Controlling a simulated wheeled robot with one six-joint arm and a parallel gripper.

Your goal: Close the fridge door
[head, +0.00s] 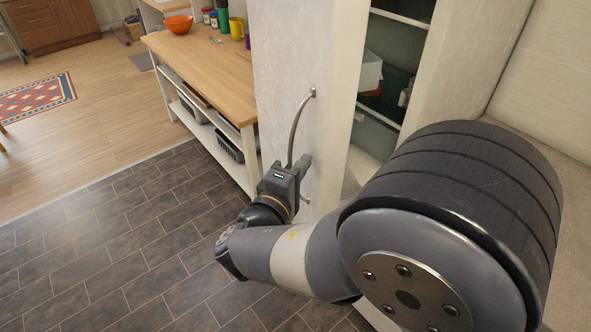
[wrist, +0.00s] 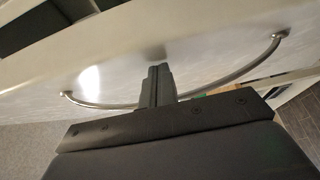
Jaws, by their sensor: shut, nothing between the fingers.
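The fridge door (head: 290,45) stands open, a pale panel with a curved metal handle (head: 296,125). The fridge interior (head: 384,75) shows to its right, with shelves and some contents. My gripper (head: 303,166) is at the door's outer face, by the lower part of the handle. In the wrist view my gripper (wrist: 158,72) has its fingers together and empty, pointing at the door face (wrist: 190,50). The handle (wrist: 238,76) curves past on both sides of the fingers. Whether the fingertips touch the door cannot be told.
A wooden-topped counter (head: 200,65) with open shelves stands left of the door, holding an orange bowl (head: 179,24) and a yellow cup (head: 236,28). Dark tiled floor (head: 110,240) is clear at the lower left. A pale wall (head: 550,80) is at the right.

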